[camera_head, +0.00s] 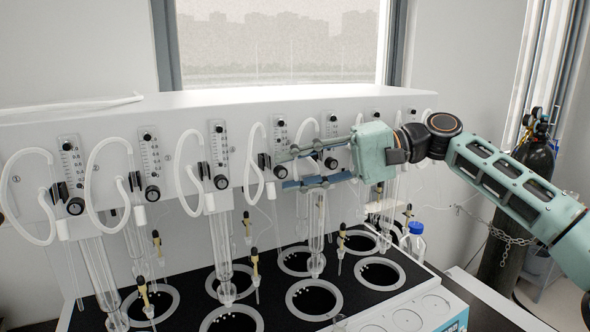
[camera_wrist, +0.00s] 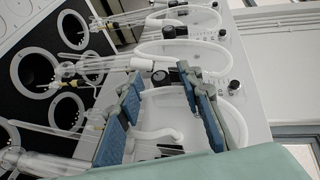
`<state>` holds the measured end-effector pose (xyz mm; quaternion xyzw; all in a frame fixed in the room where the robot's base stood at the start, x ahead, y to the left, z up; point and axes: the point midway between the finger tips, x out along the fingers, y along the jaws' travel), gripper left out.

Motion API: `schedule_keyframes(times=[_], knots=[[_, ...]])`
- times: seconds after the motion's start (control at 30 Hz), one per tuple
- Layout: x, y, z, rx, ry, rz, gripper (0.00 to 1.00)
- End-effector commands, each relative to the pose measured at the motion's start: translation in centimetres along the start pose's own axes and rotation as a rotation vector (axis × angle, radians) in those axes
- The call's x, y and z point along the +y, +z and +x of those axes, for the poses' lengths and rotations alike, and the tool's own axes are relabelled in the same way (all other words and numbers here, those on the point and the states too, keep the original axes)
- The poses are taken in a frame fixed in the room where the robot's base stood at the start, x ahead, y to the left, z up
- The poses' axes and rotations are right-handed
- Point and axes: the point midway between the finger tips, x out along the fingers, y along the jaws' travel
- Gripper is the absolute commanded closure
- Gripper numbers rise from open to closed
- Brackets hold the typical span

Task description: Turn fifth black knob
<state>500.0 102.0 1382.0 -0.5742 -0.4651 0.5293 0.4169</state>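A row of black knobs runs along the white distiller panel, each under a clear flow gauge. Counting from the left in the head view, the fifth black knob (camera_head: 331,163) shows in the gap between my gripper's fingers. The fourth knob (camera_head: 280,172) shows by the fingertips. My gripper (camera_head: 281,172) is open and empty, with its fingers pointing left in front of the panel. In the wrist view, my gripper (camera_wrist: 160,74) has its blue-padded fingers spread wide. A black knob (camera_wrist: 160,76) appears between the fingertips there; I cannot tell which one it is.
White looped hoses (camera_head: 106,190) and glass tubes (camera_head: 220,250) hang before the panel. Below is a black top with several round wells (camera_head: 314,300). A blue-capped bottle (camera_head: 415,240) stands at right, near a chained dark gas cylinder (camera_head: 527,190).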

Motion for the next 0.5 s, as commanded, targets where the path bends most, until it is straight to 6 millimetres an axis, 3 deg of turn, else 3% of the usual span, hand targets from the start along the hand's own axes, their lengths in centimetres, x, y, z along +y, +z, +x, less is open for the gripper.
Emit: schedule_keyframes(times=[0.13, 0.4, 0.5], knots=[[0.01, 0.01, -0.01, 0.000, 0.000, 0.000, 0.69], [0.00, 0.01, -0.03, 0.000, 0.000, 0.000, 0.98], [-0.01, 0.00, -0.03, 0.000, 0.000, 0.000, 1.00]])
